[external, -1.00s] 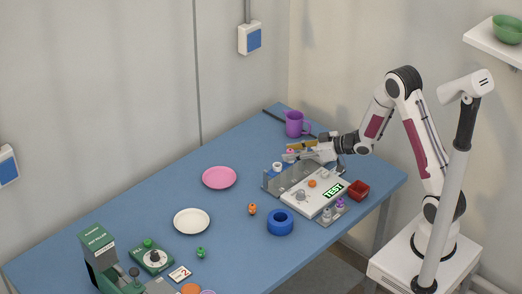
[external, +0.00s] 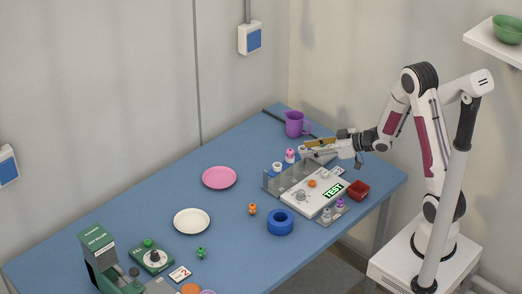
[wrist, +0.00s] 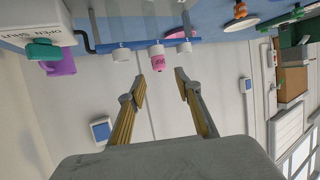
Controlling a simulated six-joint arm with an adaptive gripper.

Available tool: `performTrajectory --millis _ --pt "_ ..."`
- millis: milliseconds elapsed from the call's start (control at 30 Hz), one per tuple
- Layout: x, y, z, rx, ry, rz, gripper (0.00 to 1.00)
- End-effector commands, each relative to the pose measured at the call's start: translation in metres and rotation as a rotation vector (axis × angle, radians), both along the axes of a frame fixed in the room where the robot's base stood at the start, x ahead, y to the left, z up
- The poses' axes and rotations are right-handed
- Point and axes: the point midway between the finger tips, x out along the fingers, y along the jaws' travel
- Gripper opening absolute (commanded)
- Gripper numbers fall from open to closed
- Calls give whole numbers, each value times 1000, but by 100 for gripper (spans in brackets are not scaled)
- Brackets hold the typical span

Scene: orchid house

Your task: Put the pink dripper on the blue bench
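The pink dripper (external: 290,155) stands upright in a row with white-topped drippers along the back of the grey rack (external: 268,184). In the wrist view the pink dripper (wrist: 158,62) shows ahead of my fingertips, in line with the gap between them. My gripper (external: 307,147) is just right of the pink dripper in the external view. In the wrist view its fingers (wrist: 160,73) are spread, with nothing between them. The blue bench (external: 130,215) is the large table top under everything; it has bare areas.
A purple jug (external: 294,124) stands behind the rack.

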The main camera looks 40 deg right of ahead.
Motion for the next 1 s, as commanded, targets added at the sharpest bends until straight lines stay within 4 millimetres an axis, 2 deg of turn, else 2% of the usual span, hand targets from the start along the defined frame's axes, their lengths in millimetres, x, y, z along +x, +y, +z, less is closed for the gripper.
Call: performTrajectory --millis 533,767,1000 --pt "1 -4 5 -28 5 -19 34" --pt "-1 -20 25 -116 29 -94 34" --pt "-15 -43 55 -217 79 -209 34"
